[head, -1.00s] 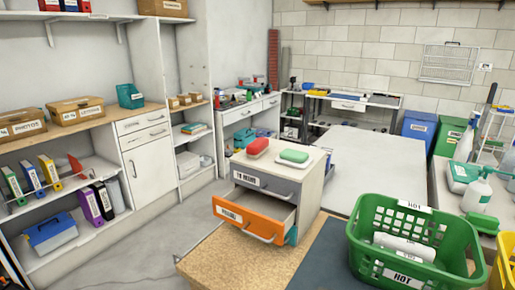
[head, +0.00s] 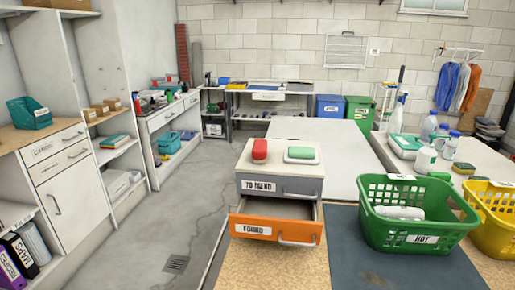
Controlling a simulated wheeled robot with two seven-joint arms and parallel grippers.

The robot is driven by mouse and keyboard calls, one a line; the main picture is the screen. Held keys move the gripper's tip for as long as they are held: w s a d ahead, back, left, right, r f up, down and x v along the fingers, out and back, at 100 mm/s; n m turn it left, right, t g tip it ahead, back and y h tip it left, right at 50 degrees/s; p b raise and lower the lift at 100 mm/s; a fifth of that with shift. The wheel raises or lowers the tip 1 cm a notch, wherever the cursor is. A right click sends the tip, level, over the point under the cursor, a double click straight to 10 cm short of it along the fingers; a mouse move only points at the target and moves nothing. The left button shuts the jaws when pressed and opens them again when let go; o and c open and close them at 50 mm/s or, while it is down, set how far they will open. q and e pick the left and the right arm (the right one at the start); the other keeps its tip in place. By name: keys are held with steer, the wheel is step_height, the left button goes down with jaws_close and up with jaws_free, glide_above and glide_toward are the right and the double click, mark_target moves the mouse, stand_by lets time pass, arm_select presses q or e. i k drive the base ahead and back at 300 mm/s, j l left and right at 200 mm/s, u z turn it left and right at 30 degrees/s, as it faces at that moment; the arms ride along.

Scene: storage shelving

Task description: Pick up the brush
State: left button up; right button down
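No brush can be made out for certain. A red block-shaped item (head: 260,149) with a pale underside and a green-topped item (head: 300,153) with a pale lower part lie side by side on top of a small drawer unit (head: 272,169). Either could be a brush; I cannot tell at this size. The unit's grey upper drawer (head: 300,187), labelled, is shut. Its orange lower drawer (head: 262,226) is pulled open, and the visible part of its inside looks empty. Neither of my grippers is in view.
A green basket (head: 375,237) marked HOT holds a white roll (head: 399,213) on a dark mat (head: 345,262) to the right. A yellow basket (head: 490,236) stands beside it. Spray bottles (head: 397,114) stand behind. Clear grey floor (head: 190,225) lies to the left.

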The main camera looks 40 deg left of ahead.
mark_target(259, 150)
steer(key=j+z, duration=0.25)
steer(key=j, duration=0.2)
steer(key=j+z, duration=0.2)
steer(key=j, duration=0.25)
steer(key=k+j+z, duration=0.25)
steer(key=j, duration=0.2)
steer(key=j+z, duration=0.25)
steer(key=j, duration=0.2)
steer(key=k+j+z, duration=0.2)
steer(key=j, duration=0.2)
steer(key=k+j+z, duration=0.25)
steer(key=i+j, duration=0.1)
steer(key=j, duration=0.05)
